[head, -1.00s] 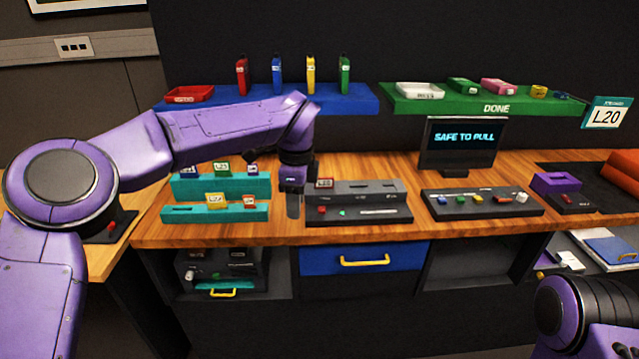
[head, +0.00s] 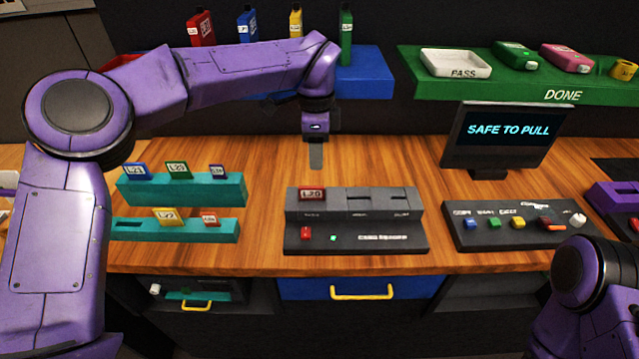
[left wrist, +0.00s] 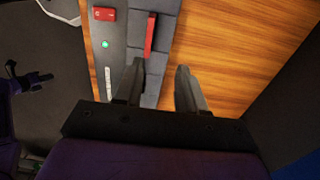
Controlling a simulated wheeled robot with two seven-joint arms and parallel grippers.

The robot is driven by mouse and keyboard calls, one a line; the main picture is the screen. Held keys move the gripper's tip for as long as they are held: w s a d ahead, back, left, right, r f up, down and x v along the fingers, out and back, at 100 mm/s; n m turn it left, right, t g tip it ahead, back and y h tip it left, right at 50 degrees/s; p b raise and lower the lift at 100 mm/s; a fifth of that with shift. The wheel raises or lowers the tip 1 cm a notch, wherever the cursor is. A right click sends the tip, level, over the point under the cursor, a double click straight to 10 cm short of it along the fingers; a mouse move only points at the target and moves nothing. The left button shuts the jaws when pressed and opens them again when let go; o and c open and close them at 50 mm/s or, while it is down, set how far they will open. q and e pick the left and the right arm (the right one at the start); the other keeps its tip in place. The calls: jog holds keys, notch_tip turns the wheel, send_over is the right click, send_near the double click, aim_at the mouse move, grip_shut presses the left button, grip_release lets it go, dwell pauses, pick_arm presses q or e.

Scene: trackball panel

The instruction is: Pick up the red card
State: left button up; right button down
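A red card (head: 311,194) labelled L20 stands upright in the left slot of the grey reader (head: 356,232). In the left wrist view the red card (left wrist: 150,35) shows as a thin red edge, ahead of my left gripper (left wrist: 158,85). The two fingers are apart with nothing between them. In the head view my left gripper (head: 316,155) points down above the bench, beyond the card and apart from it. Another red-orange card (head: 210,218) sits in the front teal rack (head: 180,232). My right gripper is out of view.
The back teal rack (head: 190,190) holds several cards. A monitor (head: 510,135) reads SAFE TO PULL above a button panel (head: 520,222). Blue (head: 370,75) and green (head: 480,82) shelves stand behind. Bare wood lies between reader and shelves.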

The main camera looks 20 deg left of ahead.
aim_at(311, 187)
pick_arm(q)
jog(key=s+f, duration=0.1)
jog(key=s+f+p, duration=0.1)
jog(key=s+f, duration=0.1)
jog(key=shift+s+a+f+p, duration=0.1)
jog(key=shift+a+f+p, duration=0.2)
jog(key=shift+f+p, duration=0.05)
jog(key=f, duration=0.2)
jog(key=w+f+p, duration=0.1)
jog(key=f+p, duration=0.1)
jog(key=f, duration=0.1)
jog(key=shift+w+f, duration=0.25)
jog(key=shift+f, duration=0.1)
jog(key=shift+s+r, duration=0.2)
jog(key=shift+s, duration=0.15)
jog(key=c, duration=0.5)
jog(key=shift+w+f, duration=0.1)
grip_shut()
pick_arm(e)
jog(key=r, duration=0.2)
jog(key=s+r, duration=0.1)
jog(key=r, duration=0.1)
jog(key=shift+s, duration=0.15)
